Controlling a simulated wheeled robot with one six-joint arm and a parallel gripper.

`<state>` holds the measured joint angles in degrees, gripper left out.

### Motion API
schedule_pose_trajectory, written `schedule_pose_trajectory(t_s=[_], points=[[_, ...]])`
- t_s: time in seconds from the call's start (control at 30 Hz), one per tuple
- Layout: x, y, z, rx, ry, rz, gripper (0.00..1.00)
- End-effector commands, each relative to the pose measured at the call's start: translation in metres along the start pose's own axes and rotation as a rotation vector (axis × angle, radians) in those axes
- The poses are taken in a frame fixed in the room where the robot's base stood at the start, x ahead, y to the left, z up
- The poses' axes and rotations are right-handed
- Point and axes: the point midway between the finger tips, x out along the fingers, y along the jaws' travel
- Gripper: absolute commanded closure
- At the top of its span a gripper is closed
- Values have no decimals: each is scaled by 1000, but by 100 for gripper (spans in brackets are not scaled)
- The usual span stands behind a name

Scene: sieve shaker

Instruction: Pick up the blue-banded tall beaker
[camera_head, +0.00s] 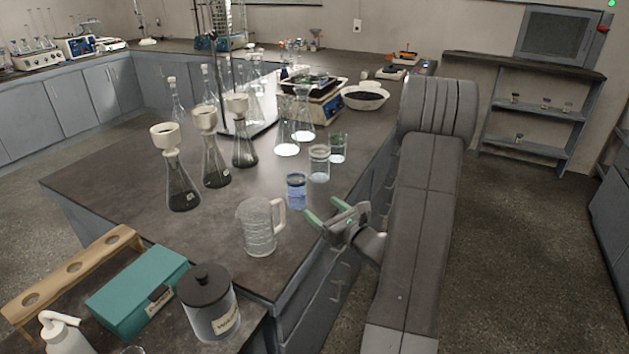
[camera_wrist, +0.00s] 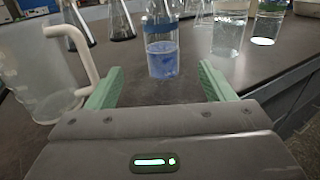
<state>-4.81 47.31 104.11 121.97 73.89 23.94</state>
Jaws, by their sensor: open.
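The blue-banded beaker (camera_head: 297,192) is clear glass with a bluish tint and stands upright on the dark bench near its right edge. In the wrist view the beaker (camera_wrist: 163,58) is straight ahead, between the lines of the two fingers and beyond their tips. My gripper (camera_head: 319,207) is open and empty, just to the right of and nearer than the beaker. In the wrist view its green fingers (camera_wrist: 160,72) are spread wide, with a gap to the glass.
A clear jug with a handle (camera_head: 259,228) stands close on the left. Two more beakers, one pale-banded (camera_head: 319,163) and one green-banded (camera_head: 338,148), stand behind. Flasks with dark contents (camera_head: 216,172) are farther left. The floor to the right is clear.

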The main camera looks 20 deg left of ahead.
Motion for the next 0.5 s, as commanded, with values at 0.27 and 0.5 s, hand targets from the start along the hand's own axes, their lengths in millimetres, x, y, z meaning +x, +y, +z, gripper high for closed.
schedule_pose_trajectory(t_s=[0.27, 0.5], points=[[37, 1, 1, -1, -2, 4, 24], [78, 0, 0, 0, -1, 2, 24]])
